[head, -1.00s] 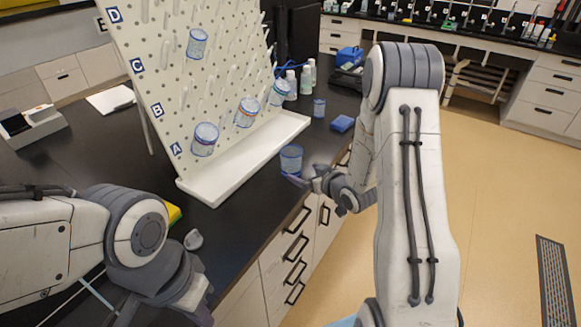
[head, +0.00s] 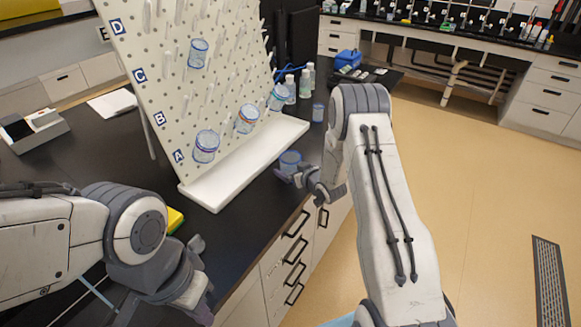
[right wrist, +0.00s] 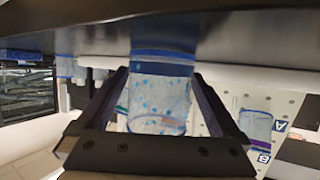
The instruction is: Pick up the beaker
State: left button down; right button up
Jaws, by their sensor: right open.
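A clear blue-tinted beaker (head: 290,158) stands on the black bench near its front edge, just right of the pegboard's white tray. In the right wrist view, which is upside down, the beaker (right wrist: 160,92) with a dark blue band and blue dots lies between my right gripper's fingers (right wrist: 160,78). My right gripper (head: 286,177) is open around it, with gaps showing at both sides. My left gripper (head: 195,292) is low at the bottom of the head view; its fingers are not clear.
A white pegboard (head: 170,95) with letter labels holds several beakers on pegs, and its white tray (head: 250,163) runs close to the beaker. The bench front drops to drawers (head: 290,255).

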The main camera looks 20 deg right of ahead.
aim_at(286, 158)
jog(key=c, duration=1.3)
jog(key=shift+r, duration=0.5)
notch_tip(286, 158, up, 3)
jog(key=shift+f+b, duration=0.2)
jog(key=shift+b, duration=0.5)
jog(key=s+d+r, duration=0.2)
jog(key=d, duration=0.1)
jog(key=s+d+r+b, duration=0.1)
jog(key=s+d+r, duration=0.4)
jog(key=d, duration=0.1)
jog(key=shift+s+r+b, duration=0.2)
jog(key=shift+s+b, duration=0.1)
jog(key=shift+b, duration=0.05)
jog(key=o, duration=0.7)
jog(key=c, duration=0.6)
